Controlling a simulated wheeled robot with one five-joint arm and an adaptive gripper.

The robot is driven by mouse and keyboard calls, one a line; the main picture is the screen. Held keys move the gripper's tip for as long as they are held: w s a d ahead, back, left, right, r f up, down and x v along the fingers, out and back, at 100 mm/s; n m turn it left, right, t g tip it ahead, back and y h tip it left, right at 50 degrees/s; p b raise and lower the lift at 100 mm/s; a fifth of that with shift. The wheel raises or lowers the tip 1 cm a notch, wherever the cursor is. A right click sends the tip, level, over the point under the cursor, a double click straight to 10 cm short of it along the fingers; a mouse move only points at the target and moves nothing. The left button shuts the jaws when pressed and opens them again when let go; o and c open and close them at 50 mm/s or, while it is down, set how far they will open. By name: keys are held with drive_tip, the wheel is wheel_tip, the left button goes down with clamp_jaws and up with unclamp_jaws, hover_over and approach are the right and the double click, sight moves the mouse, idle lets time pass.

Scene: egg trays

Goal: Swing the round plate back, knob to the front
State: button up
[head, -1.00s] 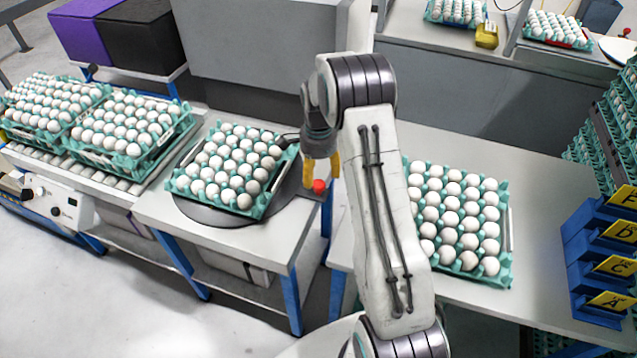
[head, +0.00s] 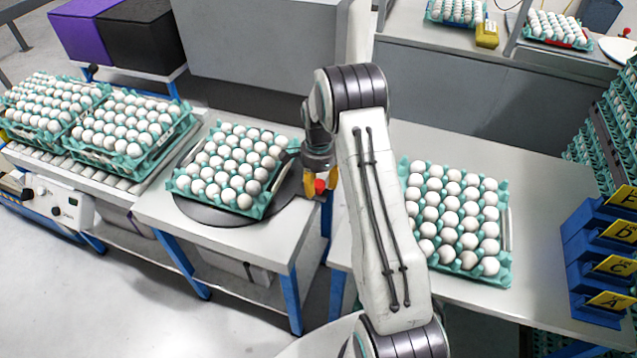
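The round plate (head: 200,216) is a dark grey disc on a white table, left of my arm. A teal egg tray (head: 268,203) full of white eggs lies on it and hides most of its top. The red knob (head: 319,186) is at the plate's right edge, close to the table's right edge. My gripper (head: 321,184) points down over the knob, with yellow fingers apart on its left and right. The knob shows between the fingertips. Contact with the fingers cannot be made out.
Another full tray (head: 508,240) lies on the right table (head: 540,190), beyond my arm. Blue holders with yellow letter cards (head: 590,255) stand at the far right. A grey box wall (head: 265,50) rises behind the plate.

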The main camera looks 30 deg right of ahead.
drive_tip(key=c, duration=0.9)
clamp_jaws()
drive_tip(key=shift+s, duration=0.1)
